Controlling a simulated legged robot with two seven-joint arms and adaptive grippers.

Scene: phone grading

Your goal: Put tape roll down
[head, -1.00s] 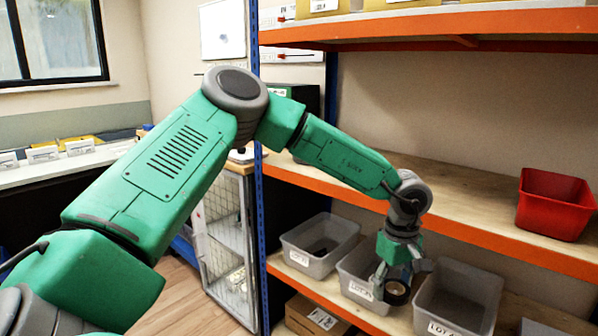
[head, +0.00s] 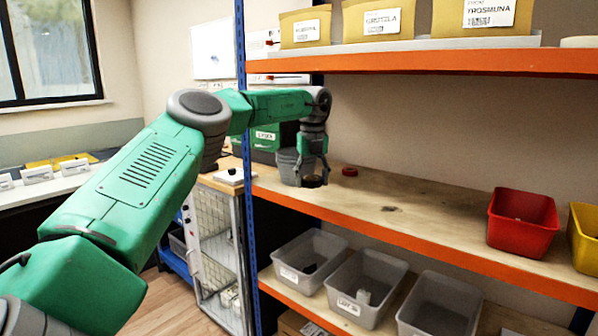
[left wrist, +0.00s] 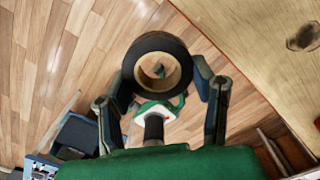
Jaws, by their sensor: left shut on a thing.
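A black tape roll with a tan core shows in the left wrist view (left wrist: 157,40), and partly in the head view (head: 313,182). My left gripper (head: 314,170) is shut on it; in the left wrist view its fingers (left wrist: 160,82) press the roll from both sides. In the head view the roll hangs at the left part of the middle shelf (head: 440,205), near the orange front edge. In the left wrist view, floor shows around the roll, and the shelf board (left wrist: 255,40) lies to its right. My right gripper is not in view.
A grey container (head: 288,165) stands by my left gripper, and a small red round thing (head: 349,171) lies right of it. A red bin (head: 522,222) and yellow bin (head: 585,240) stand farther right. The board between is clear. A blue post (head: 243,150) stands left; grey bins (head: 365,285) sit below.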

